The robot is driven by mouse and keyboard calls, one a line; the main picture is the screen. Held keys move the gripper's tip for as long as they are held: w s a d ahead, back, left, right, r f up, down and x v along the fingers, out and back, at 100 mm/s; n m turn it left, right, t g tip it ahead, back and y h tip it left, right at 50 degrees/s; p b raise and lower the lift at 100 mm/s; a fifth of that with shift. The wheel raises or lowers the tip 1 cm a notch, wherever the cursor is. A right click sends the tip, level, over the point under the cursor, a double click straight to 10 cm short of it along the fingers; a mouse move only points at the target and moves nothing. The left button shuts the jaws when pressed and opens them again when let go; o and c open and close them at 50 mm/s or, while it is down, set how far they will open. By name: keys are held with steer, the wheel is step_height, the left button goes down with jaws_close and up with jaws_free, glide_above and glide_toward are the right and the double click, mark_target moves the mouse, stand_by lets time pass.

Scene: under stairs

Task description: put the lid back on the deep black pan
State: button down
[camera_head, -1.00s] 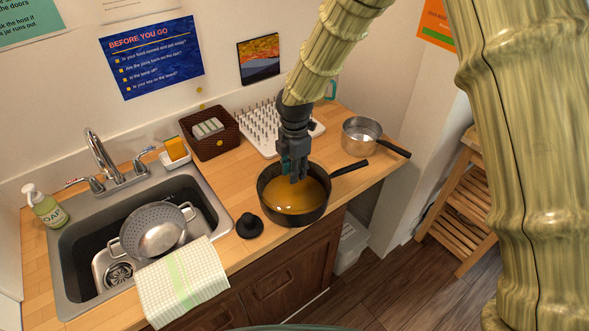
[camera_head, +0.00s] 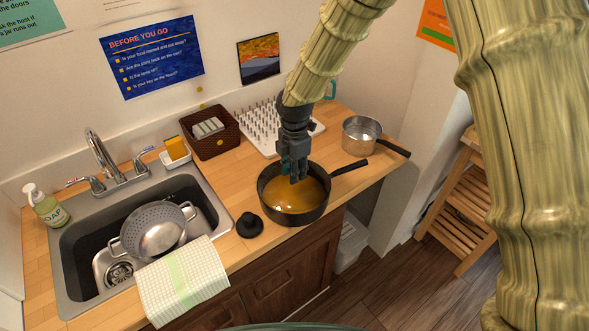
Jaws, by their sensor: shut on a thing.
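The deep black pan (camera_head: 307,217) stands on the counter near its front edge, with its handle pointing to the upper right. A round, glossy amber surface (camera_head: 290,203) fills most of the pan's mouth; it looks like the lid, though I cannot clearly tell its edge from the pan's inside. My gripper (camera_head: 294,180) points down over the middle of this surface, with its fingers closed at it. The gripped part is hidden between the fingers. A small black disc with a knob (camera_head: 250,225) lies on the counter left of the pan, apart from it.
A steel saucepan (camera_head: 361,134) stands right of my gripper. A white peg rack (camera_head: 262,143) and a brown basket (camera_head: 210,138) are behind. The sink (camera_head: 75,248) with a colander (camera_head: 153,231) and a checked towel (camera_head: 183,282) lie left. Some bare counter separates pan and sink.

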steer(key=shift+f, duration=0.6)
steer(key=c, duration=0.6)
jaws_free()
steer(key=shift+r+p, duration=2.05)
steer(key=shift+r, duration=0.95)
